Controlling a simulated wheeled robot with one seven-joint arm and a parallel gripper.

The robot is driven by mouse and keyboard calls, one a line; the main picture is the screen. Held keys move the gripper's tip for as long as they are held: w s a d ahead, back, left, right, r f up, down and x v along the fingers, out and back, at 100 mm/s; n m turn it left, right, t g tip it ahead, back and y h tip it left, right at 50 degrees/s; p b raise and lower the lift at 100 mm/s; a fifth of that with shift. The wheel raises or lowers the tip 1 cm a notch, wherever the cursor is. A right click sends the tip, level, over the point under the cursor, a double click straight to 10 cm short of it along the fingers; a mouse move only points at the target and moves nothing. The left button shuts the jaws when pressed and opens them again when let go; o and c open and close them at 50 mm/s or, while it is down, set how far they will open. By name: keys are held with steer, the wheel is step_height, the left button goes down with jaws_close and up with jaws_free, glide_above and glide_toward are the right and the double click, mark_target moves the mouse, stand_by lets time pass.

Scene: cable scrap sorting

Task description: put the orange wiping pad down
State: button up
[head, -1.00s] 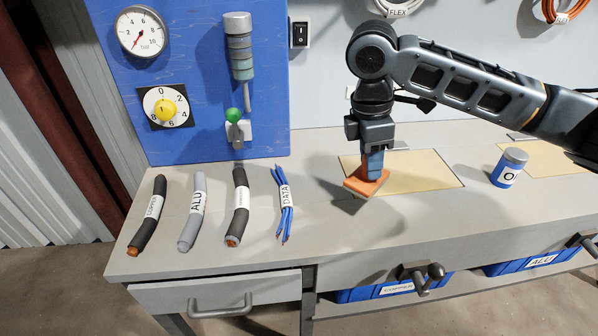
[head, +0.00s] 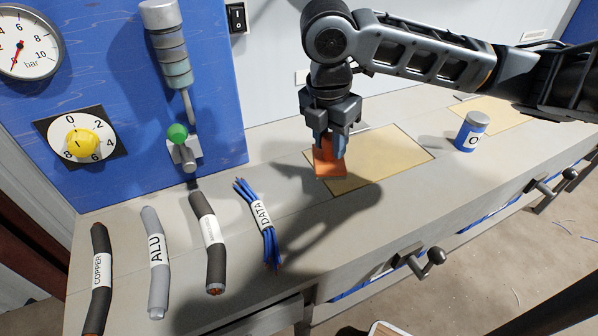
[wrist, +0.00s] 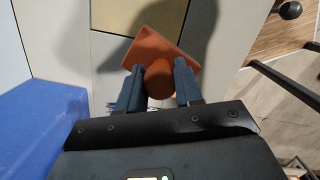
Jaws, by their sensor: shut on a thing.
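The orange wiping pad (head: 328,160) is a flat square with a round knob on top. My gripper (head: 329,148) is shut on the knob, one blue finger on each side. In the wrist view the pad (wrist: 163,45) shows beyond the fingertips, with the knob (wrist: 159,80) between them. The pad is over the left end of the yellow panel (head: 385,160) in the bench top (head: 350,210). I cannot tell whether its underside touches the surface.
Bundled blue DATA cables (head: 262,225) lie left of the pad, with a dark cable (head: 209,240), a grey ALU cable (head: 156,262) and a COPPER cable (head: 101,275) further left. A blue jar (head: 470,131) stands to the right. Bench in front of the pad is clear.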

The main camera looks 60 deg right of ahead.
steer(key=shift+w+a+f, duration=0.65)
steer(key=shift+f, duration=0.55)
steer(key=shift+w+a+f, duration=0.65)
steer(key=shift+f, duration=0.6)
steer(key=shift+w+a+f, duration=0.65)
steer(key=shift+f, duration=0.55)
steer(key=shift+f, duration=0.1)
steer(key=shift+f, duration=0.15)
steer(key=o, duration=0.9)
steer(key=r, duration=0.4)
steer(key=a+r, duration=0.1)
steer(key=r, duration=0.3)
steer(key=r+p, duration=0.1)
steer(key=r, duration=0.3)
steer(key=shift+w+a+r, duration=0.15)
steer(key=shift+a+r, duration=0.05)
steer(key=shift+a, duration=0.2)
